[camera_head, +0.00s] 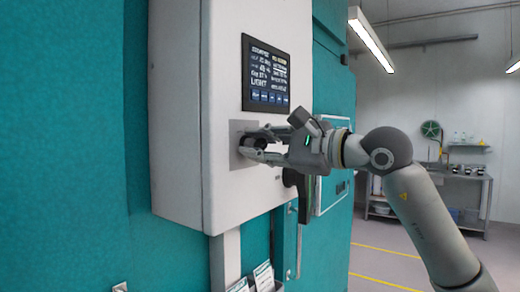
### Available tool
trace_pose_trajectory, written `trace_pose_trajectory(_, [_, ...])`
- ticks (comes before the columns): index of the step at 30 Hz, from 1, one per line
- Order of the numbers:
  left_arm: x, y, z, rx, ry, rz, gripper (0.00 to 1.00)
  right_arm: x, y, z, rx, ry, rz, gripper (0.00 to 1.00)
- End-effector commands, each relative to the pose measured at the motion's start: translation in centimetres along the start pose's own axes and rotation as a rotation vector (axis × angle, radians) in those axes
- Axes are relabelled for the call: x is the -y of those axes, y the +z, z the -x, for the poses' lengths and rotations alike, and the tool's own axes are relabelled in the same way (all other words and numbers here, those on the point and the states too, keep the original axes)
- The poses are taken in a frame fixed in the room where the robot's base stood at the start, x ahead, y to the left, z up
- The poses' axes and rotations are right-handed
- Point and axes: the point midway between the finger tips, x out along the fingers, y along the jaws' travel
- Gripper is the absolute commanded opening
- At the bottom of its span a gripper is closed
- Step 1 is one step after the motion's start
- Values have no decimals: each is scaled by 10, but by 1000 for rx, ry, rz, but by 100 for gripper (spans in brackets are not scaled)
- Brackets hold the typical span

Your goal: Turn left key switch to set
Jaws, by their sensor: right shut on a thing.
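The key switch (259,142) is a dark round knob on a grey square plate (239,160), low on the front of a white control box (185,120). My right gripper (258,147) reaches in from the right. Its fingers are shut around the knob, and they partly hide it. The knob's turn position and any "set" marking cannot be read. My left gripper is not in view.
A dark display panel (265,75) with white text sits above the switch. The box hangs on a teal chamber wall (70,150). Papers in holders (263,276) are below it. A metal shelf table (465,185) stands at the far right, beyond open floor with yellow lines.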

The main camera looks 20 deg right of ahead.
Motion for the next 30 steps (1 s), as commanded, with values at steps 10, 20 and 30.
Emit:
trace_pose_trajectory(10, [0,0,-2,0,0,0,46,-2,-1,-1,-1,4,-50,0])
trace_pose_trajectory(20, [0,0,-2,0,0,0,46,-3,-1,-1,-3,7,-49,25])
trace_pose_trajectory(30, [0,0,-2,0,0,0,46,-1,0,0,-1,3,-48,46])
